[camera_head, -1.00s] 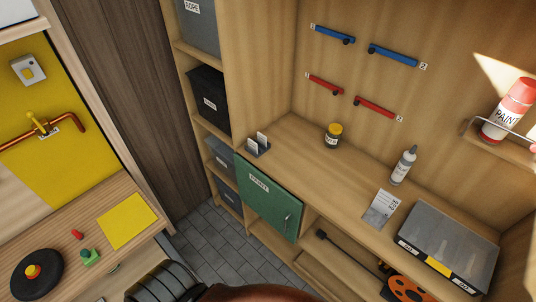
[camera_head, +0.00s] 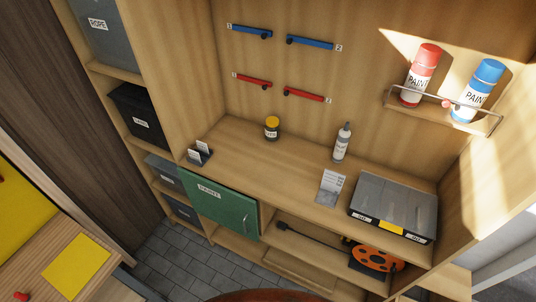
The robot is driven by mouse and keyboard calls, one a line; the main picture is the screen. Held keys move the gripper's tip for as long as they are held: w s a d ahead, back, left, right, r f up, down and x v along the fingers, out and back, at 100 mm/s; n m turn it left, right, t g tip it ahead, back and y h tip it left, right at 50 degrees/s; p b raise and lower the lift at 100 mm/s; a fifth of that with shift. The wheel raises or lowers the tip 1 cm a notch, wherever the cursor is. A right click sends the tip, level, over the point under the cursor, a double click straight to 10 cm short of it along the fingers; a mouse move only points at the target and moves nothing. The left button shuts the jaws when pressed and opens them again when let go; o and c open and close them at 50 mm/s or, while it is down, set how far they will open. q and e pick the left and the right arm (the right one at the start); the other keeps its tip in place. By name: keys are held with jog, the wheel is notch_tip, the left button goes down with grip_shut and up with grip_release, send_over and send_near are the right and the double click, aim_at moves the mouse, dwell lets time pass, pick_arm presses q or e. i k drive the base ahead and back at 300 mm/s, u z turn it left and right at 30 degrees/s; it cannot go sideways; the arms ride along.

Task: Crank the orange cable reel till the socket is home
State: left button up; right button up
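The orange cable reel (camera_head: 378,259) sits on the lower shelf under the bench top, at the lower right. The crank is too small to make out. Neither of my grippers shows in this view.
A green cabinet door (camera_head: 220,207) is left of the reel's shelf. A grey case (camera_head: 393,208), a card (camera_head: 330,187), a bottle (camera_head: 342,143) and a yellow-lidded jar (camera_head: 271,128) stand on the bench top. Paint cans (camera_head: 420,74) stand on a wall rack. Tiled floor (camera_head: 185,262) is clear.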

aim_at(371, 257)
jog(key=z, duration=0.25)
jog(key=k, duration=0.55)
jog(key=z, duration=1.25)
